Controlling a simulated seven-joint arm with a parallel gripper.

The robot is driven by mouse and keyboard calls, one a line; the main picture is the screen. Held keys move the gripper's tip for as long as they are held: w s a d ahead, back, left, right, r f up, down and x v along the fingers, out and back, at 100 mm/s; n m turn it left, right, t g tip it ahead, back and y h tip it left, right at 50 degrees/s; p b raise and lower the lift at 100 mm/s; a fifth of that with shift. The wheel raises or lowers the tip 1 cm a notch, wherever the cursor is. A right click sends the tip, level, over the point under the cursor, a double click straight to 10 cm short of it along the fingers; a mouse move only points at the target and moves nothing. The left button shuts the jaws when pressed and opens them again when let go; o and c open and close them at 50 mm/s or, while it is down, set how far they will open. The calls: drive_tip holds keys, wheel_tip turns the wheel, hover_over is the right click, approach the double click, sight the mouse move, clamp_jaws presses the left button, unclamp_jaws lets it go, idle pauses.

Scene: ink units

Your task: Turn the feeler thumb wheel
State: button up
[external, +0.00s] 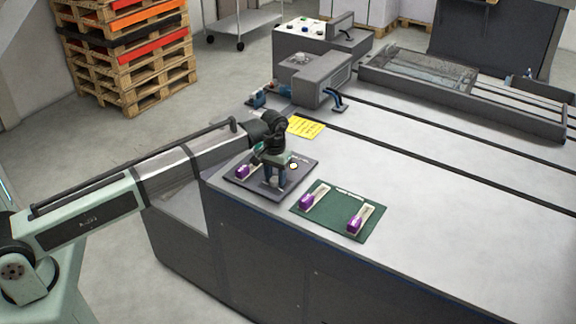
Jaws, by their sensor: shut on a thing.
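My gripper (275,184) points down over the dark grey mat (302,175) near the table's front edge. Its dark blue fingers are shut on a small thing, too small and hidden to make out. A purple-ended unit (243,171) lies on the same mat, left of the fingers. A small pale round spot (293,166) with an orange edge shows just right of my gripper; I cannot tell what it is. I cannot pick out a feeler thumb wheel for certain.
A green mat (325,225) with two purple-ended units (308,201) lies to the right. A yellow note (306,128) lies behind my gripper. A grey machine (315,80) with blue levers stands farther back.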

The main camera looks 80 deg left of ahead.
sight(276, 179)
drive_tip(key=shift+m, duration=0.9)
drive_tip(key=o, duration=1.1)
drive_tip(key=shift+c, duration=0.2)
drive_tip(key=shift+r, duration=0.15)
wheel_tip(276, 179, up, 14)
drive_tip(key=shift+f, duration=0.2)
